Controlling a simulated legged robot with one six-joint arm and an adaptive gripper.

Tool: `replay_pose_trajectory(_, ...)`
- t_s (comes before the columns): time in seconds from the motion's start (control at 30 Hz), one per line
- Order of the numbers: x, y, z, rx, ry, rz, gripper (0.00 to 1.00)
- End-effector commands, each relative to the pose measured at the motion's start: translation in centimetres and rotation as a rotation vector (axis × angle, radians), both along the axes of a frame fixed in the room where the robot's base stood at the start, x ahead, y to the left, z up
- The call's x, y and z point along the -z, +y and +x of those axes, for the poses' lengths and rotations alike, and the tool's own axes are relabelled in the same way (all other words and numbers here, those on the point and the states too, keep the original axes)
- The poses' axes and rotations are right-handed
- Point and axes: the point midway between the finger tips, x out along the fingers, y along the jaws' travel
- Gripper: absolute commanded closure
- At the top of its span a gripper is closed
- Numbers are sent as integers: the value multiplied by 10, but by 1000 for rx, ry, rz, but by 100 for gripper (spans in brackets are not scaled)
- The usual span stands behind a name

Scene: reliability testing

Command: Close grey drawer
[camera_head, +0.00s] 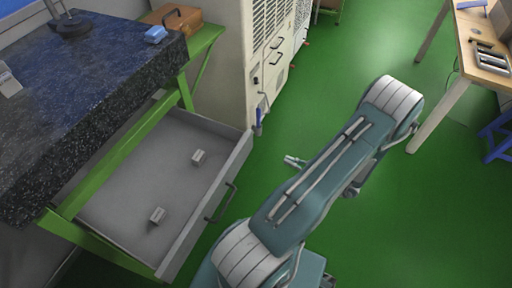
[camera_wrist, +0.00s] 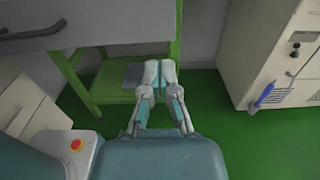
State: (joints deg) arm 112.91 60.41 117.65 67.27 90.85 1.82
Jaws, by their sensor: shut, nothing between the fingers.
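The grey drawer (camera_head: 215,208) is pulled out from under a dark speckled worktop in the head view. Its front panel carries a dark handle (camera_head: 222,203), and two small grey blocks lie inside. In the wrist view the drawer front (camera_wrist: 100,25) fills the upper left, with its dark handle (camera_wrist: 32,33) at the left edge. My gripper (camera_wrist: 160,68) shows in the wrist view with its fingers together and empty, below and to the right of the handle. In the head view only a grey tip (camera_head: 294,161) shows left of my arm, apart from the drawer.
The worktop (camera_head: 85,85) stands on a green frame (camera_head: 120,155). A beige cabinet (camera_head: 245,60) stands behind the drawer, with a blue-handled tool (camera_wrist: 264,95) on it in the wrist view. A wooden table (camera_head: 485,45) stands at right. The green floor between is clear.

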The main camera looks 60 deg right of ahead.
Motion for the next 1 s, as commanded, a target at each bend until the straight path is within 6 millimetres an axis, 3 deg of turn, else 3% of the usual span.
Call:
replay_pose_trajectory(0.4,0,1,81,-8,2,1,100)
replay_pose_trajectory(0.6,0,1,109,-7,2,-1,100)
replay_pose_trajectory(1.0,0,1,121,-2,2,-1,100)
